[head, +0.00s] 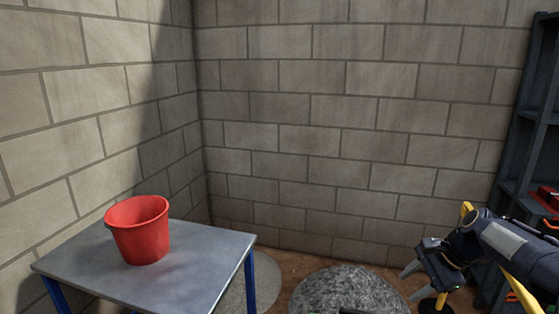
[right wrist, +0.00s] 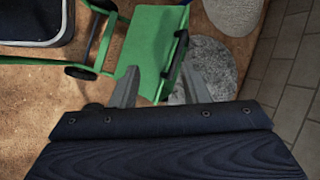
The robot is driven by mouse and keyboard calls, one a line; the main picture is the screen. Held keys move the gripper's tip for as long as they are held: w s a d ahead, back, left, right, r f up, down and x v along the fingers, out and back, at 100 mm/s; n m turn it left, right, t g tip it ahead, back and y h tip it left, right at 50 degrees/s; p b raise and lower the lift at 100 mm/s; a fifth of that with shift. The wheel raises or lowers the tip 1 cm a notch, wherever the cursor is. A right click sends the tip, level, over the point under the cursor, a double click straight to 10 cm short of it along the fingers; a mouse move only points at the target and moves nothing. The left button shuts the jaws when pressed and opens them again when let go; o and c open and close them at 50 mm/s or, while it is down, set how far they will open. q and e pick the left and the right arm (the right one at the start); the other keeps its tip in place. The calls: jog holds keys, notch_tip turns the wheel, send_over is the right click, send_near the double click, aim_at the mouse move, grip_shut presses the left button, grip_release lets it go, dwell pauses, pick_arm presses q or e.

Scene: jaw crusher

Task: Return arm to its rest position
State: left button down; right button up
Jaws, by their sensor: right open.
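My right gripper (head: 421,283) is at the lower right of the head view, with its arm coming in from the right edge. Its two grey fingers are spread apart, with nothing held between them. In the right wrist view the open fingers of the right gripper (right wrist: 160,72) point down over a green wheeled machine (right wrist: 150,45) with a dark handle on its side. I cannot tell how far below the fingers the machine is. My left gripper is in neither view.
A red bucket (head: 140,232) stands on a grey table (head: 205,262) with blue legs at left. A grey stony mound (head: 348,290) is on the floor at bottom centre. A dark shelf (head: 520,130) stands at right, close to my right arm. Block walls enclose the corner.

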jog(key=s+a+r+n+t+p, duration=0.1)
jog(key=s+a+r+n, duration=0.2)
jog(key=s, duration=0.5)
jog(key=s+a+r+n+p, duration=0.1)
jog(key=s+a+r+n, duration=0.25)
jog(key=s, duration=0.45)
jog(key=s+a+f+n, duration=0.2)
jog(key=s+n, duration=0.1)
jog(key=s, duration=0.3)
jog(key=s+a+f+n+t+h, duration=0.1)
jog(key=s+a+f+n, duration=0.1)
jog(key=s+n, duration=0.2)
jog(key=s+p, duration=0.1)
jog(key=s, duration=0.2)
jog(key=shift+s+a+f+t, duration=0.15)
jog(key=shift+s+a+t, duration=0.05)
jog(key=shift+a+t, duration=0.1)
